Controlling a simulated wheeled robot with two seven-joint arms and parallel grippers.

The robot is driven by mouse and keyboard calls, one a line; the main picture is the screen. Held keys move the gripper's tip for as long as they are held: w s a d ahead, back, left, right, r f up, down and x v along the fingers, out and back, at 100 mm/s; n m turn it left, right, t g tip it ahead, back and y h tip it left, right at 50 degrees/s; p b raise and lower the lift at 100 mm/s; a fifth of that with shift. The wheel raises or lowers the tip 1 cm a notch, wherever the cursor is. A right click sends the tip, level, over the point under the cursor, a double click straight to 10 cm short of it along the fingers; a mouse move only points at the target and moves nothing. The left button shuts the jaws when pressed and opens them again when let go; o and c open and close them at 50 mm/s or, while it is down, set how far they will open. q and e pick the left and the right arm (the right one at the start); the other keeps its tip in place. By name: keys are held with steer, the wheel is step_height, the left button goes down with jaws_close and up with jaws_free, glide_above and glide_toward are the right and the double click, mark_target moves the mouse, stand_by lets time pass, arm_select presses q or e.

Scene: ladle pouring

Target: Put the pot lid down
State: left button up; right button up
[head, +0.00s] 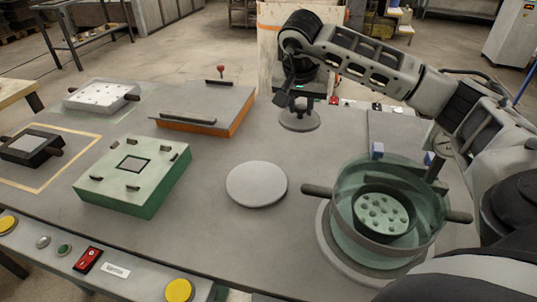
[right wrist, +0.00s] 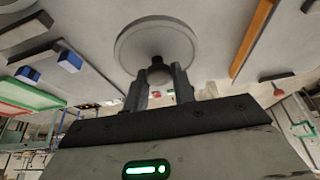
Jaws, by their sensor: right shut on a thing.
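The pot lid (head: 300,123), a small grey disc with a knob, is at the back middle of the table, level and low over the top. I cannot tell whether it touches the table. My right gripper (head: 300,101) is above it, shut on its knob. In the right wrist view the lid (right wrist: 160,38) lies beyond the fingertips (right wrist: 160,74), which close around the knob. My left gripper is not in view.
A round grey plate (head: 256,184) lies at the table's middle. A green mould box (head: 135,185) and an orange-edged board (head: 205,108) are left of it. Two small blue-topped blocks (head: 377,151) stand behind the pot. Bare tabletop lies between the plate and lid.

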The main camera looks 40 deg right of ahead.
mark_target(300, 120)
step_height(300, 120, down, 6)
steer(key=shift+f, duration=0.1)
step_height(300, 120, down, 4)
steer(key=shift+r, duration=0.1)
steer(key=shift+f, duration=0.5)
steer(key=o, duration=1)
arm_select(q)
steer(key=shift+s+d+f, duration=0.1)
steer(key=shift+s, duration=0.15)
